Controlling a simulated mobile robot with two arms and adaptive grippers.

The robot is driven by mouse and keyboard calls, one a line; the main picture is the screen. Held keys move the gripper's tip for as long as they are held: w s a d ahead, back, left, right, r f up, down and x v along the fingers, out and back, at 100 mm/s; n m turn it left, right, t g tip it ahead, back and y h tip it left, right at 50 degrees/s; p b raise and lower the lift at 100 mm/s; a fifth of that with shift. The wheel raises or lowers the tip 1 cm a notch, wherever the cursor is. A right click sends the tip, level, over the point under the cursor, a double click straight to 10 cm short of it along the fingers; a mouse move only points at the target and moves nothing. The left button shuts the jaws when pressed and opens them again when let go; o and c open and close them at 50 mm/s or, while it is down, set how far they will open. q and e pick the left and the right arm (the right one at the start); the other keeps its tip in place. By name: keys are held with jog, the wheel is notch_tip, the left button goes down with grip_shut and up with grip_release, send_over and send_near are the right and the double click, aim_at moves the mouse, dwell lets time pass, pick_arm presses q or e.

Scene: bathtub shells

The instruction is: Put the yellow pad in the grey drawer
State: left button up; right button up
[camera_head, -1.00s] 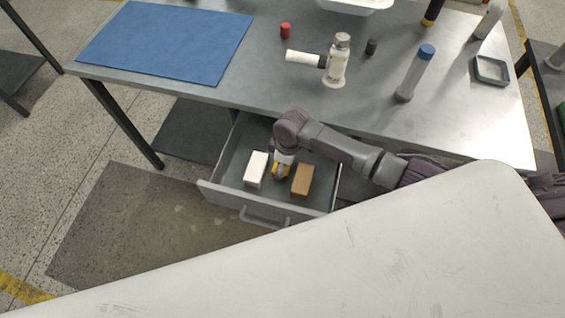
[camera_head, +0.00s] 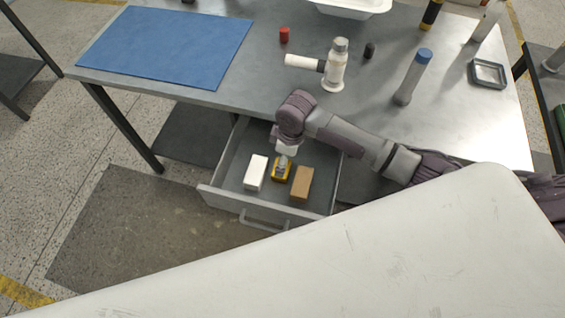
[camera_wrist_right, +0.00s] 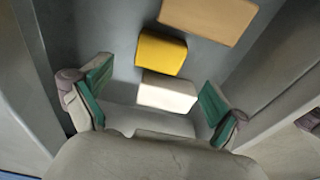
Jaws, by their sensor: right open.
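The yellow pad (camera_head: 281,173) lies in the open grey drawer (camera_head: 229,203), between a white block and a brown block. The right wrist view shows the pad (camera_wrist_right: 160,53) lying on the drawer floor, with no finger on it. My right gripper (camera_head: 285,158) is over the drawer, just behind and above the pad. In its wrist view the two green-padded fingers (camera_wrist_right: 155,86) are wide apart with nothing held between them. My left gripper is in neither view.
The white block (camera_head: 256,172) and brown block (camera_head: 302,183) flank the pad. The grey worktop (camera_head: 270,85) overhangs the drawer's back and carries a blue mat (camera_head: 165,43), a white fitting (camera_head: 336,65) and a blue-capped tube (camera_head: 414,75). A white surface (camera_head: 330,265) fills the foreground.

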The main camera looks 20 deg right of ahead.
aim_at(287, 169)
jog(key=r, duration=0.5)
jog(key=shift+s+d+r, duration=0.15)
jog(key=shift+s+d, duration=0.05)
jog(key=shift+d, duration=0.1)
